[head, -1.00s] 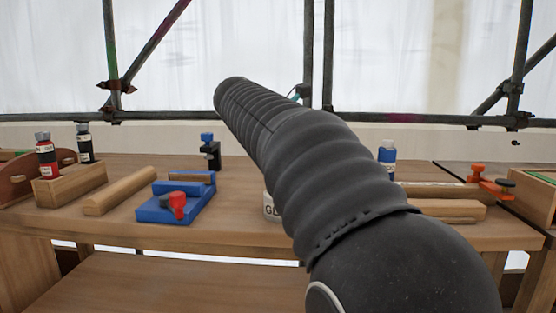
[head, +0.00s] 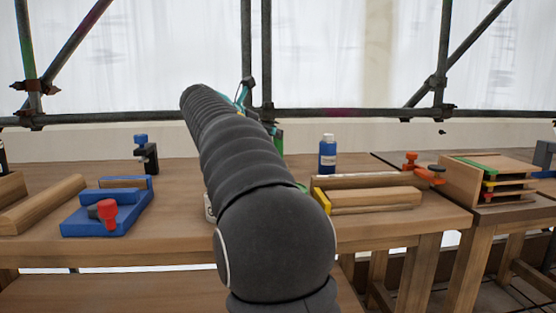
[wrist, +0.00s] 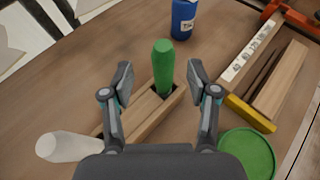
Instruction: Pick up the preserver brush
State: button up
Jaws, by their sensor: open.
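A green handle (wrist: 163,66), which looks like the preserver brush's, stands up from a long wooden holder (wrist: 150,105) in the wrist view. No bristles or label show on it. In the head view a bit of green handle (head: 279,142) shows just right of my arm. My gripper (wrist: 160,75) is open, with one finger on each side of the green handle and visible gaps on both sides. I cannot tell how far the fingertips are above it. A second, white handle (wrist: 68,147) leans out of the holder's near left end. In the head view my arm hides most of the gripper.
A blue bottle (head: 327,156) stands behind the holder. A round green lid (wrist: 247,155) lies right of my gripper. Wooden strips (head: 375,200) with a yellow end, an orange clamp (head: 423,172) and a blue vise (head: 108,207) are on the bench. Scaffold poles (head: 247,45) rise behind it.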

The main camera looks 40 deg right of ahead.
jog(key=x, duration=0.5)
jog(key=shift+s+d+f, duration=0.1)
jog(key=shift+s+f, duration=0.05)
grip_shut()
